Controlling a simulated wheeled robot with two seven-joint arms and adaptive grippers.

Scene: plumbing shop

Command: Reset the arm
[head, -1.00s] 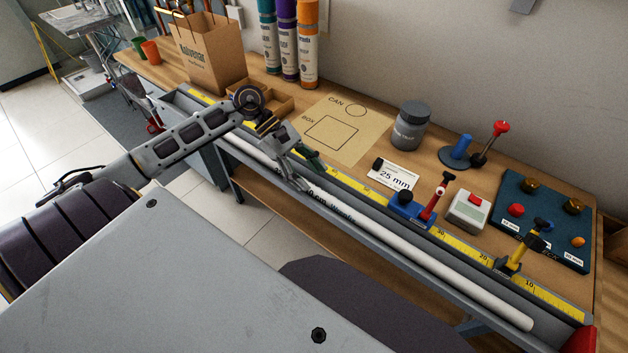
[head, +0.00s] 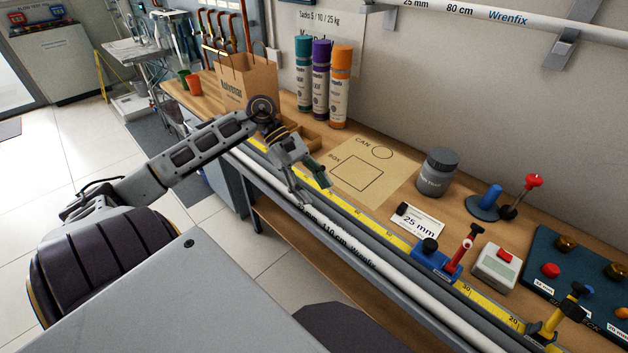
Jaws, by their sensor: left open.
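My left arm reaches in from the left over the front edge of the workbench. My left gripper (head: 314,193) is open and empty, with its fingers pointing down toward the pipe trough and yellow ruler at the bench front. A white pipe (head: 400,279) marked Wrenfix lies along the front of the bench below and to the right of the gripper. I cannot tell whether the fingertips touch anything. My right gripper is out of view.
The bench holds a paper bag (head: 249,80), several coloured tubes, a brown BOX/CAN sheet (head: 395,180), a grey jar (head: 438,172), a blue clamp (head: 435,258), a white button box (head: 495,266) and a dark blue board (head: 548,258). The floor at left is clear.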

